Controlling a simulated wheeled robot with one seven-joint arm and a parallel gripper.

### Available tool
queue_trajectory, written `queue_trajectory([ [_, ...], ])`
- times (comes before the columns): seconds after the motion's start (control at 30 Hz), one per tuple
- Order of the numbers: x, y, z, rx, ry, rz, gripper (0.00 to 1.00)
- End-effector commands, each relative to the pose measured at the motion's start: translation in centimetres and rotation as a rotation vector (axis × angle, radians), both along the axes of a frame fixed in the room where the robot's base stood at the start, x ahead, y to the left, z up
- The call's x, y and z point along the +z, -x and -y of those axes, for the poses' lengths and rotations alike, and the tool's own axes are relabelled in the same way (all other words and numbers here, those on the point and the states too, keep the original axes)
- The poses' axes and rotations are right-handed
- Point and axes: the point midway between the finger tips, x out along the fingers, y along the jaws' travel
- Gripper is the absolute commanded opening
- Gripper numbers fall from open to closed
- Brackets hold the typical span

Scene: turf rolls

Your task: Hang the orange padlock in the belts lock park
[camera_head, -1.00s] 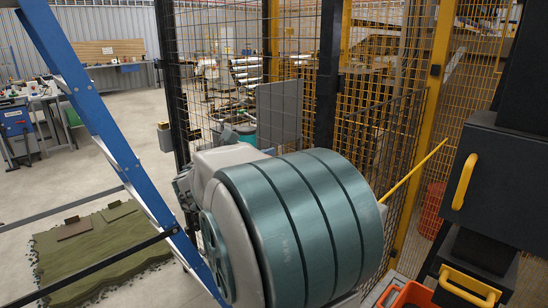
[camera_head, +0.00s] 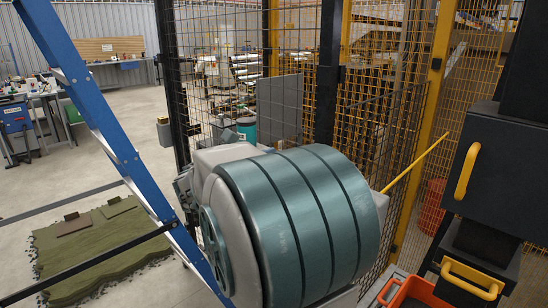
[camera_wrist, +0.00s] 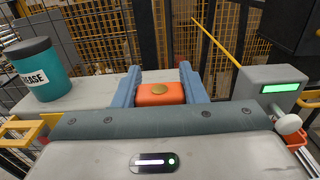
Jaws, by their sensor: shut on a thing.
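The padlock's shackle is not clear in this view. In the head view the gripper and padlock do not show; a large grey and teal body fills the middle. I cannot pick out the belts lock park for sure in either view.
A teal grease tub (camera_wrist: 37,70) stands on a pale top at left. A grey box with a green screen (camera_wrist: 279,88) is at right. Mesh fencing (camera_head: 390,130) and a sloping yellow bar (camera_head: 415,163) are beyond. A black cabinet (camera_head: 505,175) stands at right, a blue ladder (camera_head: 105,120) at left.

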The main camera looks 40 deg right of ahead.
Motion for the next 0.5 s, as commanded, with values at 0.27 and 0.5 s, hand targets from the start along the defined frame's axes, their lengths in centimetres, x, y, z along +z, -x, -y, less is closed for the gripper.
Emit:
queue_trajectory([
  [0.27, -0.48, 0.0, 0.0, 0.0, 0.001, 0.001, 0.55],
  [0.5, -0.48, 0.0, 0.0, 0.0, 0.0, 0.0, 0.63],
])
